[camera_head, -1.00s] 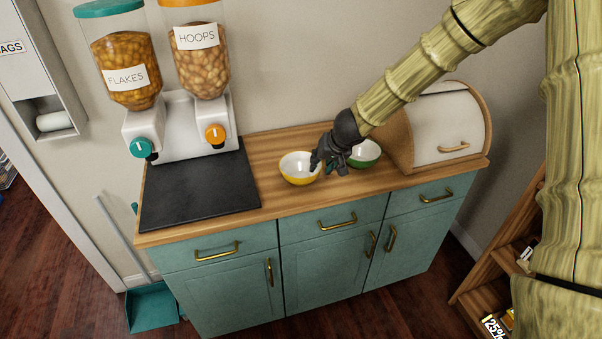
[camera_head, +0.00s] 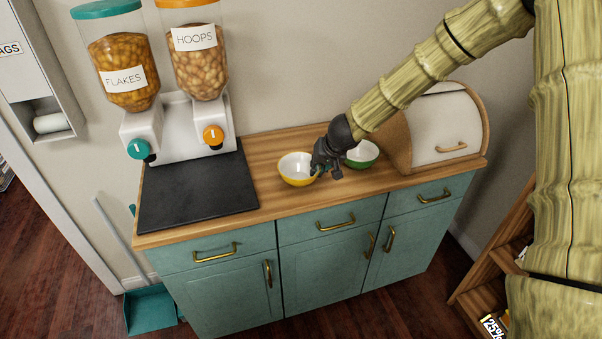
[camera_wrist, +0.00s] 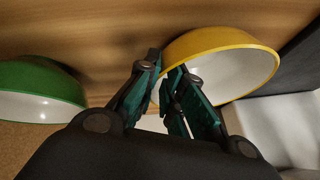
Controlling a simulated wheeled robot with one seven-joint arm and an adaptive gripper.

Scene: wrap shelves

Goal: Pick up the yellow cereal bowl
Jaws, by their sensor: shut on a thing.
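The yellow cereal bowl (camera_head: 297,170), white inside, stands upright on the wooden counter (camera_head: 265,150). My gripper (camera_head: 327,171) is at the right side of the bowl, low over the counter. In the wrist view, the yellow bowl (camera_wrist: 228,55) has its near wall and rim between the two green-padded fingers of my gripper (camera_wrist: 166,88). The fingers are shut on that rim. Whether the bowl is clear of the counter cannot be told.
A green bowl (camera_head: 363,154) stands close to the right of my gripper and also shows in the wrist view (camera_wrist: 40,92). A bread box (camera_head: 440,128) is farther right. A black mat (camera_head: 198,190) and two cereal dispensers (camera_head: 180,130) are at the left.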

